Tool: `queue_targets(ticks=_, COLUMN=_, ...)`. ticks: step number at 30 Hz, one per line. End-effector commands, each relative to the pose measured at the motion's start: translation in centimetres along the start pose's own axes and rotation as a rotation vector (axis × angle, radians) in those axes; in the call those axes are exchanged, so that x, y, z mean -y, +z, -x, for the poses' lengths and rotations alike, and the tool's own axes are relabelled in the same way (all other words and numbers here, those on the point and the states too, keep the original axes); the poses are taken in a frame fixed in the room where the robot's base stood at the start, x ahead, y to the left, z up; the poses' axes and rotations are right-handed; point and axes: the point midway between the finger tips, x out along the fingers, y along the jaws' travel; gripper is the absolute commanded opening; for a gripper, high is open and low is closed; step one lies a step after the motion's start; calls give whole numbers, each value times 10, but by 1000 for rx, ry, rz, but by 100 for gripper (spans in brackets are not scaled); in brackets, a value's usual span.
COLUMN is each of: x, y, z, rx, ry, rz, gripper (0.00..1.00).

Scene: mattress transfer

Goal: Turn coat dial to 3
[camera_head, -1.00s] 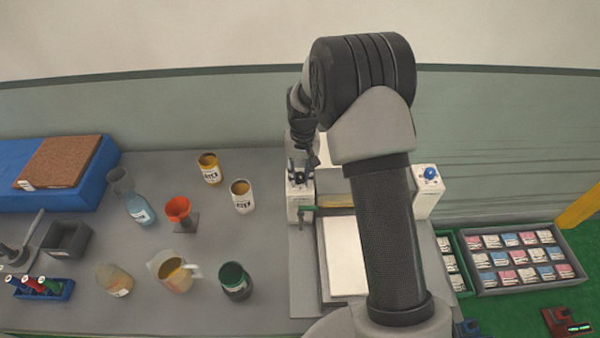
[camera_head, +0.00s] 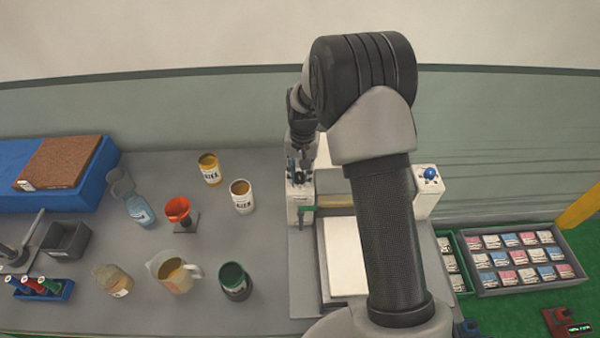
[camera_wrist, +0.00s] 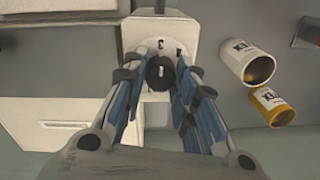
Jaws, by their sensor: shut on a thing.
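In the head view my gripper (camera_head: 299,178) is at the white post left of the plate, mostly under my own arm, and the dial is largely hidden there.
A second white post with a blue knob (camera_head: 430,174) stands right of my arm. A pale plate (camera_head: 345,255) lies between. Jars (camera_head: 242,197), a red funnel (camera_head: 178,209) and a jug (camera_head: 172,272) stand to the left. A tray of packets (camera_head: 525,262) is at right.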

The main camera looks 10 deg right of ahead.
Motion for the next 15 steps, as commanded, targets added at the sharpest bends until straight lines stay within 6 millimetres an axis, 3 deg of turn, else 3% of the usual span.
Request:
queue_targets(ticks=1, x=0, y=-1, z=1, rx=-2, ry=-1, rz=0, gripper=2)
queue_targets(ticks=2, x=0, y=-1, z=1, rx=-2, ry=-1, rz=0, gripper=28)
queue_targets(ticks=10, x=0, y=0, z=0, rx=-1, ry=0, rz=1, gripper=46)
queue_targets(ticks=15, x=0, y=0, z=0, rx=0, ry=0, rz=1, gripper=47)
